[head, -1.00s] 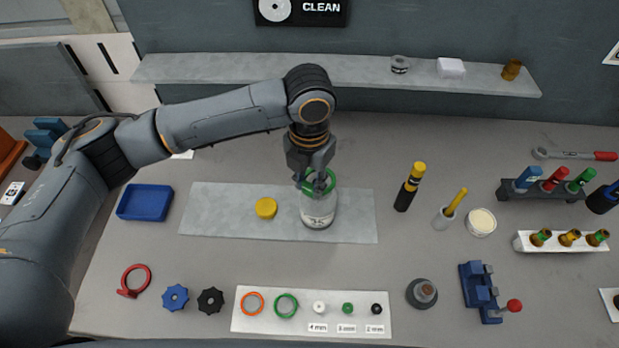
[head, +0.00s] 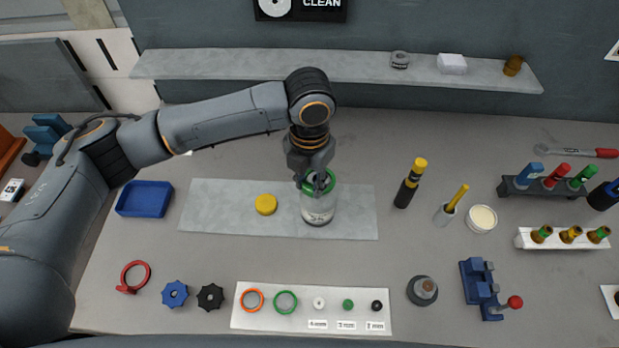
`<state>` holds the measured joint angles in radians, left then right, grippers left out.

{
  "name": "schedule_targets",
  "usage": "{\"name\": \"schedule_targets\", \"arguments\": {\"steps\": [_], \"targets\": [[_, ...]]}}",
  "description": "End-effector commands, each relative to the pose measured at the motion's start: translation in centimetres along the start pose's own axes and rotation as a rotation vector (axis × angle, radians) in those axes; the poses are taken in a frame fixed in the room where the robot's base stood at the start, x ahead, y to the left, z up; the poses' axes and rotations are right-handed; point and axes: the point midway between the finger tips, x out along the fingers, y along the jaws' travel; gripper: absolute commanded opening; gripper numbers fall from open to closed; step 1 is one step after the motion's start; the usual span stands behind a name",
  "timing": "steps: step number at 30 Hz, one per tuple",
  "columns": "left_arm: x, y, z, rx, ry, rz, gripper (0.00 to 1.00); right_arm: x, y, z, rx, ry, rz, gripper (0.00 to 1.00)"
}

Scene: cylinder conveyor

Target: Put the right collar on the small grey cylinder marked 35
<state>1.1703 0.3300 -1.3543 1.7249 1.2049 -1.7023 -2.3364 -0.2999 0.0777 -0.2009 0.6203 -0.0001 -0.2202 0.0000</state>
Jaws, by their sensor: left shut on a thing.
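A pale grey cylinder (head: 319,210) stands upright on the grey mat (head: 225,222); dark marking shows low on its front, too small to read for certain. A green collar (head: 330,183) is at its top end. My left gripper (head: 318,188) points down there, its fingers shut on the green collar. The fingers partly hide the collar and the cylinder's top, so I cannot tell whether the collar is seated. An orange ring (head: 242,301) and another green ring (head: 277,303) lie on the white plate (head: 262,323). My right gripper is not in view.
A yellow cap (head: 266,204) lies on the mat left of the cylinder. A black and yellow tool (head: 406,187) stands to the right, near a small cup (head: 444,216). A blue tray (head: 145,198) is at left. The back shelf (head: 240,66) holds small items.

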Motion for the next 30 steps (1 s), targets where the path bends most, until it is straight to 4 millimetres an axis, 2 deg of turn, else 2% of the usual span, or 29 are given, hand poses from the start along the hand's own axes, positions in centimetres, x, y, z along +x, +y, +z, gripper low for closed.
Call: {"name": "schedule_targets", "arguments": {"steps": [17,18,21,30], "targets": [[1.6,0.0,0.0,0.000,0.001,-0.001,0.06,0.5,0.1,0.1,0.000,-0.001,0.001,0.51],[1.5,0.0,0.0,0.000,0.001,-0.001,0.31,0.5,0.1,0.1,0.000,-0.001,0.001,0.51],[1.5,0.0,0.0,0.000,0.001,-0.001,0.52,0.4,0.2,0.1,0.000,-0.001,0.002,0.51],[1.4,0.0,0.0,0.000,0.000,0.000,0.54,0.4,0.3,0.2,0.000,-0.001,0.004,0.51]]}}
